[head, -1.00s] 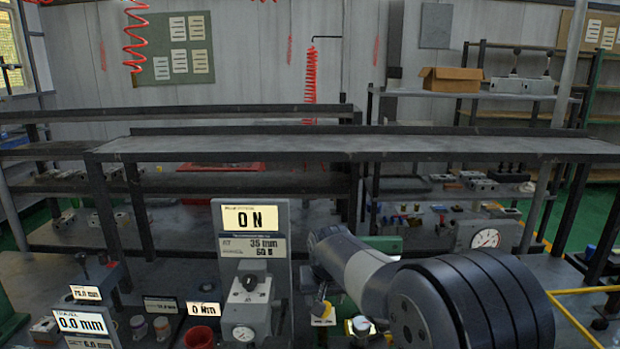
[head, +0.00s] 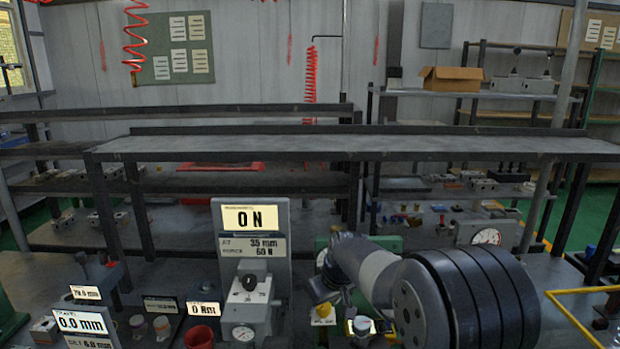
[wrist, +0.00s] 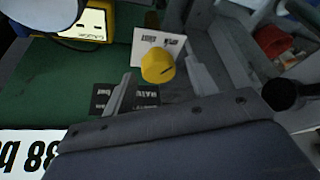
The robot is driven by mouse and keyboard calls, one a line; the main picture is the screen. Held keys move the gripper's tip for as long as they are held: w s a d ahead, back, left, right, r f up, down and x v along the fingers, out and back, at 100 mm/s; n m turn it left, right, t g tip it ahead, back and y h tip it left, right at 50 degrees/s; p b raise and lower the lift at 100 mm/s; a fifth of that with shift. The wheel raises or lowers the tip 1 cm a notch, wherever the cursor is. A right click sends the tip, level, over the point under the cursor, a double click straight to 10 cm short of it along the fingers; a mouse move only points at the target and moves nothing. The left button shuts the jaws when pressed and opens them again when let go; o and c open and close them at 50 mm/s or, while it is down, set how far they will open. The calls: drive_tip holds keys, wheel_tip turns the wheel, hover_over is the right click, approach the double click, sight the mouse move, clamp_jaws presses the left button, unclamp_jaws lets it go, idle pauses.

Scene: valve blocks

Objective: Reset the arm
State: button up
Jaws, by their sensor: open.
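My arm reaches forward at the lower right of the head view, and its wrist end hangs by the yellow-tagged part on the bench. My gripper (wrist: 158,66) shows in the wrist view with its two grey fingers apart. A yellow knob (wrist: 157,65) appears between the fingertips, with a white printed tag (wrist: 145,43) behind it. I see no finger closed on it, and cannot tell how far beyond the tips it is. The fingers cannot be made out in the head view.
A gauge block (head: 247,295) stands before a "0 N" display panel (head: 251,217), left of my arm. A long shelf (head: 350,147) crosses behind. A yellow rail (head: 580,325) lies at right.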

drive_tip(key=n+g+y, duration=0.1)
drive_tip(key=n, duration=0.3)
drive_tip(key=shift+w+d+p, duration=0.1)
drive_tip(key=shift+p, duration=0.2)
drive_tip(key=n+p, duration=0.1)
drive_tip(key=n, duration=0.1)
drive_tip(key=n+g+y+p, duration=0.1)
drive_tip(key=n, duration=0.1)
drive_tip(key=shift+r+n+g, duration=0.1)
drive_tip(key=shift+n+g, duration=0.2)
drive_tip(key=w+b+v, duration=0.1)
drive_tip(key=v, duration=0.8)
drive_tip(key=shift+s, duration=0.5)
drive_tip(key=shift+d, duration=0.1)
